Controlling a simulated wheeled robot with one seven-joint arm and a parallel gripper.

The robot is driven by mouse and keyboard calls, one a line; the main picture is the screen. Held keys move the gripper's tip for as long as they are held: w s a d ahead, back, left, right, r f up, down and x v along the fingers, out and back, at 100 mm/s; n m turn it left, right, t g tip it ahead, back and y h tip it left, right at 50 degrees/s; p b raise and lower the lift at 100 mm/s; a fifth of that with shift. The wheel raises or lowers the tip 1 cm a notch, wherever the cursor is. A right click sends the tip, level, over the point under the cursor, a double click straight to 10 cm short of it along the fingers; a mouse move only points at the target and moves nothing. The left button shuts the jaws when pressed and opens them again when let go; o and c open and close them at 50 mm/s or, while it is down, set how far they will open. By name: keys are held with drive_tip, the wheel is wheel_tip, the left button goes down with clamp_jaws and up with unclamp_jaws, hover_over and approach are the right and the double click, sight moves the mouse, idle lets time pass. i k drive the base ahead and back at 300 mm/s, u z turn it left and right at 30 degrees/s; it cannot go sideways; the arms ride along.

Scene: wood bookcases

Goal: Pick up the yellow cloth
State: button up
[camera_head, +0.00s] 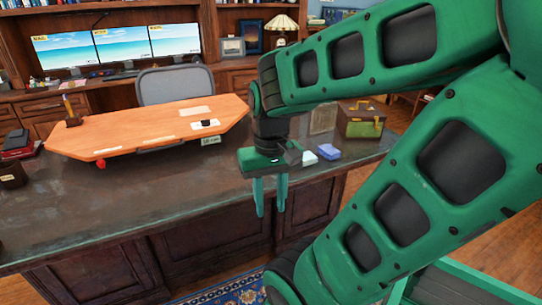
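I cannot make out a yellow cloth in this view. My gripper (270,205) is at the centre, pointing down, with its two green fingers apart and nothing visible between them. It hangs at the near edge of the dark-topped desk (150,205), in front of the desk's wood front. A small pale block-like thing (310,158) and a blue one (328,152) lie on the desk just right of my gripper. My green arm hides part of the right side of the room.
An orange wooden board (145,130) with small items lies across the desk. A brown-and-green box (361,121) with a handle stands at the desk's right end. The desk's front left top is clear.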

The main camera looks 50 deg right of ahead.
sight(309, 158)
drive_tip(key=z, duration=0.35)
drive_tip(key=i, duration=1)
drive_tip(key=z, duration=0.65)
